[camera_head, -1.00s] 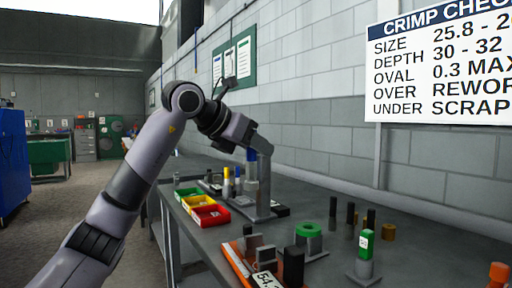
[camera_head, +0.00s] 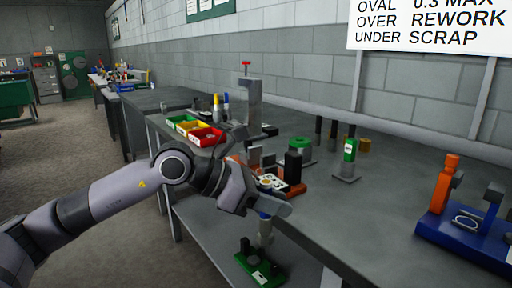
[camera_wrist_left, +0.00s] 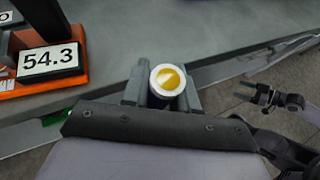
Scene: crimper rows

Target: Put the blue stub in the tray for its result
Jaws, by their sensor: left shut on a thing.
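My left gripper (camera_head: 277,208) is shut on the blue stub, over the bench's front edge. In the left wrist view the stub (camera_wrist_left: 168,78) stands between the two fingers (camera_wrist_left: 160,95), showing a white rim, yellow inside and a dark blue side. The green tray (camera_head: 180,121), yellow tray (camera_head: 190,128) and red tray (camera_head: 206,138) sit in a row on the bench, further away.
An orange gauge (camera_wrist_left: 45,85) reading 54.3 stands beside my left gripper. A grey press stand (camera_head: 254,105), a green ring (camera_head: 299,144), a green-labelled post (camera_head: 349,150) and a blue-based fixture (camera_head: 465,235) occupy the bench. The wall sign (camera_head: 430,25) reads OVER REWORK, UNDER SCRAP.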

